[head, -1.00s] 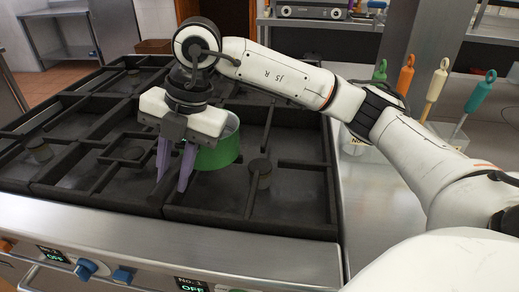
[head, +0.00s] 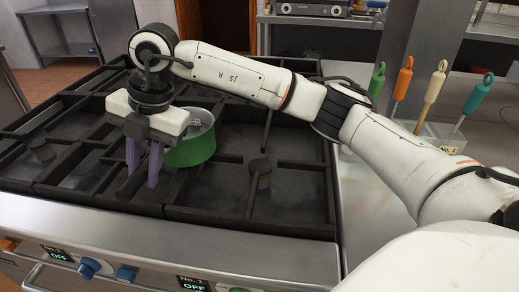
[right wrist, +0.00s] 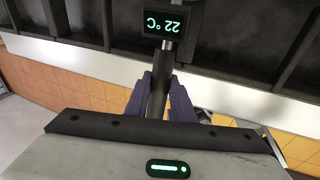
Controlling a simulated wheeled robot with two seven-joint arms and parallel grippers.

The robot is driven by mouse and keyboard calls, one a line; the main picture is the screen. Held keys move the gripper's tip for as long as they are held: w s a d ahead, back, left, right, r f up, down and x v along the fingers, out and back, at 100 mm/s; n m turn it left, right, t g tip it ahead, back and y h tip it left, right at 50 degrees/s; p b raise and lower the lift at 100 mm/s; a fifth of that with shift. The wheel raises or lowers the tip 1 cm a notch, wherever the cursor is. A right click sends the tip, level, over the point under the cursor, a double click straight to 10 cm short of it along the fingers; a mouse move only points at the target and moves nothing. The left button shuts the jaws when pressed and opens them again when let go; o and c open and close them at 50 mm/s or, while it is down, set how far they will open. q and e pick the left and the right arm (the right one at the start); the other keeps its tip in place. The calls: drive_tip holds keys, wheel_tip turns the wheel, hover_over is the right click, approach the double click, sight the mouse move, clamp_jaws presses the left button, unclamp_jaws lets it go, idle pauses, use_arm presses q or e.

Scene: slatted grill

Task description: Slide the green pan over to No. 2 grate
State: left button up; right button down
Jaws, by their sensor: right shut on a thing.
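The green pan (head: 190,148) sits on the slatted grates of the stove in the head view, upright, just right of and behind my right gripper (head: 143,178). Its dark handle (head: 130,186) points towards the front of the stove. My right gripper's purple fingers are shut on this handle. In the right wrist view, the dark handle (right wrist: 157,97) stands between the fingers (right wrist: 160,105), with a small display reading 22 °C upside down beyond it. The pan's body is out of that view. My left gripper is not in view.
The stove's front panel has blue knobs (head: 126,272) and displays reading OFF (head: 195,285); their number labels are small. The right front grate (head: 285,195) is bare. Utensils with coloured handles (head: 401,80) stand in clear containers on the right counter.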

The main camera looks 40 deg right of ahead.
drive_tip(key=shift+w+a+p, duration=0.45)
drive_tip(key=shift+w+a, duration=0.85)
drive_tip(key=shift+w, duration=0.25)
drive_tip(key=shift+w+a+p, duration=0.35)
drive_tip(key=shift+w+a, duration=0.9)
drive_tip(key=shift+w, duration=0.35)
drive_tip(key=shift+w+a+p, duration=0.4)
drive_tip(key=shift+w+a, duration=0.8)
drive_tip(key=shift+w, duration=0.35)
drive_tip(key=shift+w+a+p, duration=0.35)
drive_tip(key=shift+w+a, duration=0.9)
drive_tip(key=shift+w, duration=0.35)
drive_tip(key=shift+w+a, duration=0.25)
